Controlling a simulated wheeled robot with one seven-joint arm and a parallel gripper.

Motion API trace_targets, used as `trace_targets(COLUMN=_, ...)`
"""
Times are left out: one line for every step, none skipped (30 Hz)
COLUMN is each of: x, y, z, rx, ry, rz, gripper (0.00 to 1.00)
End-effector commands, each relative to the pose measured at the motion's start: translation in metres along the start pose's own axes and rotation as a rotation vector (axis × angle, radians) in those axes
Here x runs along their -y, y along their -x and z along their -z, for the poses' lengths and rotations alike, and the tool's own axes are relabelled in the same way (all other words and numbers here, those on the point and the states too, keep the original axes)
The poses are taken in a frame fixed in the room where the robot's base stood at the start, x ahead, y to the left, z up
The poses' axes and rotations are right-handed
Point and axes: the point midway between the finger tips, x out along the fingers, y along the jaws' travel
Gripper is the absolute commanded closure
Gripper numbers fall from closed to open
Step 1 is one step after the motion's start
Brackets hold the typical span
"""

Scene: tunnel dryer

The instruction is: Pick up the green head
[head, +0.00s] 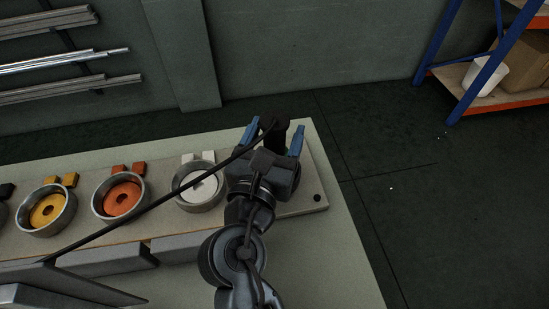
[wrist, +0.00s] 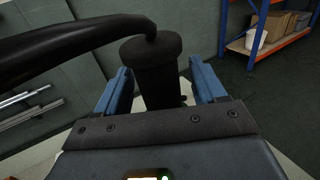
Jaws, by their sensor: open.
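In the wrist view the same cylinder (wrist: 153,70) rises between my open fingers (wrist: 162,78), with a visible gap on the right side. I cannot tell if a finger touches it. Its lower part is hidden by my gripper.
Metal cups with a white (head: 199,188), an orange (head: 123,199) and a yellow insert (head: 47,210) stand in a row on the board (head: 306,204). The hose (head: 150,207) crosses above them. A blue-and-orange shelf (head: 480,75) stands at the back right. Open floor lies right.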

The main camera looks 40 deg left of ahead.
Motion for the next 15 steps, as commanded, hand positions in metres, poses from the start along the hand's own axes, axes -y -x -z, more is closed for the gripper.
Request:
trace_targets(x=0.0001, y=-0.0063, z=0.0015, rx=0.001, ry=0.0, rz=0.001, gripper=0.3)
trace_targets(x=0.0002, y=-0.0087, z=0.0016, rx=0.0, ry=0.0, rz=0.0, gripper=0.3)
trace_targets(x=0.0002, y=-0.011, z=0.0014, rx=0.0, ry=0.0, rz=0.0, gripper=0.3)
trace_targets(x=0.0002, y=-0.0123, z=0.001, rx=0.0, ry=0.0, rz=0.0, gripper=0.3)
trace_targets(x=0.0002, y=-0.013, z=0.0006, rx=0.0, ry=0.0, rz=0.0, gripper=0.3)
trace_targets(x=0.0001, y=-0.0135, z=0.0002, rx=0.0, ry=0.0, rz=0.0, gripper=0.3)
trace_targets(x=0.0001, y=-0.0135, z=0.0, rx=0.0, ry=0.0, rz=0.0, gripper=0.3)
trace_targets(x=0.0002, y=-0.0134, z=-0.0001, rx=0.0, ry=0.0, rz=0.0, gripper=0.3)
trace_targets(x=0.0002, y=-0.0133, z=-0.0001, rx=0.0, ry=0.0, rz=0.0, gripper=0.3)
trace_targets(x=0.0002, y=-0.0133, z=-0.0001, rx=0.0, ry=0.0, rz=0.0, gripper=0.3)
trace_targets(x=0.0002, y=-0.0132, z=-0.0001, rx=0.0, ry=0.0, rz=0.0, gripper=0.3)
trace_targets(x=0.0002, y=-0.0132, z=-0.0001, rx=0.0, ry=0.0, rz=0.0, gripper=0.33)
trace_targets(x=0.0002, y=-0.0131, z=-0.0001, rx=0.0, ry=0.0, rz=0.0, gripper=0.36)
trace_targets(x=0.0002, y=-0.0131, z=-0.0001, rx=0.0, ry=0.0, rz=-0.001, gripper=0.39)
trace_targets(x=0.0002, y=-0.013, z=0.0, rx=0.0, ry=0.0, rz=0.0, gripper=0.43)
